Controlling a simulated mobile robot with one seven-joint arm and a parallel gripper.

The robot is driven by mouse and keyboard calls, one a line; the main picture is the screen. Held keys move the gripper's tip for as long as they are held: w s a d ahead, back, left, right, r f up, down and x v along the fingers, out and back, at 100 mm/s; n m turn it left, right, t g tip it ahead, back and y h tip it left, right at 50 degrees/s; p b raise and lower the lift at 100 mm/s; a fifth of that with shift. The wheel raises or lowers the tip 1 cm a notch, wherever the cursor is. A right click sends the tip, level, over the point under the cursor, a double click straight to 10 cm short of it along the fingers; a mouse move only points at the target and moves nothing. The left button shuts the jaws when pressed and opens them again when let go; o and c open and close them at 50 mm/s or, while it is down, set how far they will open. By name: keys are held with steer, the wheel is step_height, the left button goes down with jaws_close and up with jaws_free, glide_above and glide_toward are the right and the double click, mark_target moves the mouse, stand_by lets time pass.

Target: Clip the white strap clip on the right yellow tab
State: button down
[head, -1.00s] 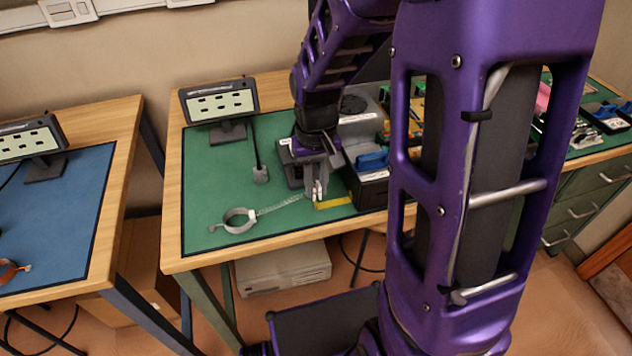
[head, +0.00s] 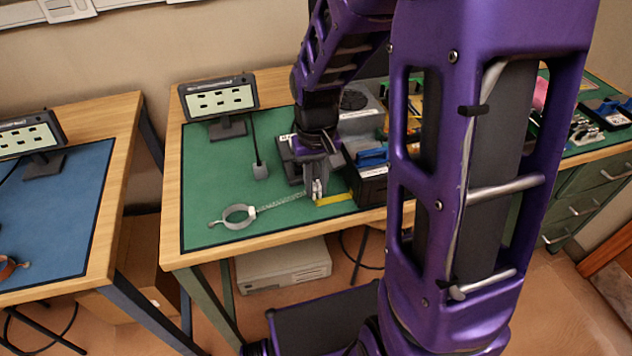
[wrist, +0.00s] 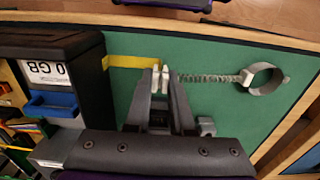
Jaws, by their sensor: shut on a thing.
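My gripper (head: 316,192) points down at the front of the green mat, its two fingers shut on the small white strap clip (wrist: 160,79). The clip is at the left end of a flat yellow tab (head: 335,199), which runs right to a black box. In the wrist view the yellow tab (wrist: 132,62) reaches the fingertips. I cannot tell whether the clip grips the tab or only touches it. A coiled cord (head: 281,203) runs left from the clip to a grey wrist-strap ring (head: 238,216) lying on the mat. The fingers partly hide the clip.
The black box (wrist: 84,100) with a blue-handled part stands close beside the tab. A screen on a stand (head: 219,98) and a small grey block on a cable (head: 261,172) are behind. The mat (head: 205,180) is clear around the ring.

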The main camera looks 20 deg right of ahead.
steer(key=shift+f, duration=1.15)
stand_by(0.7)
steer(key=c, duration=0.7)
jaws_free()
steer(key=o, duration=0.3)
steer(key=shift+r+p, duration=0.45)
steer(key=shift+r, duration=0.2)
steer(key=shift+r+p, duration=2.5)
steer(key=shift+r, duration=0.5)
